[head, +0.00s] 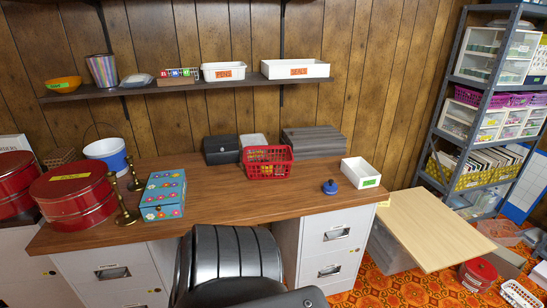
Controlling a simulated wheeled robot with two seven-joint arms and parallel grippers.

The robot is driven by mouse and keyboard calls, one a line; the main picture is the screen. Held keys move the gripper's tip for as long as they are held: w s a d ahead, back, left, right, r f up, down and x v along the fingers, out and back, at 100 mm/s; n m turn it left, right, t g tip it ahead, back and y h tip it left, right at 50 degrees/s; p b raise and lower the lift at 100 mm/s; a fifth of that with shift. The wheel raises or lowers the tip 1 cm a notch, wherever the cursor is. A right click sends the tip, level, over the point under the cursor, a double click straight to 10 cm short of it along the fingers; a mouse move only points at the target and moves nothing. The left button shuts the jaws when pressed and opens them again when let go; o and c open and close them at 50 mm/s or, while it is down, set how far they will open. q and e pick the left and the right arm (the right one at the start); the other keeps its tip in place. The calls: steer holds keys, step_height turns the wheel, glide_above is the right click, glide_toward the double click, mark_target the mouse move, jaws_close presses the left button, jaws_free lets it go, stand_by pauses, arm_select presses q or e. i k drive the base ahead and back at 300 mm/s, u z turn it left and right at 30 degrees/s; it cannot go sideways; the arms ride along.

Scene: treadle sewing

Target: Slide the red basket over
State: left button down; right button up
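The red basket (268,173) is a small plastic basket with open-lattice walls. It stands upright toward the back of the brown wooden desk (225,197), near the middle, and holds some small yellowish and dark things I cannot make out. Neither of my grippers shows in the head view, and nothing is gripping the basket.
Behind the basket are a black box (221,149) and a grey ridged case (313,141). To its right are a blue round object (330,187) and a white tray (361,181). A flowered chest (162,194) stands left. A black chair (232,252) is in front.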

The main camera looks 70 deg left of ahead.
mark_target(254, 171)
steer(key=u, duration=0.3)
steer(key=i, duration=0.8)
steer(key=u, duration=1.35)
steer(key=i, duration=0.7)
steer(key=u, duration=0.7)
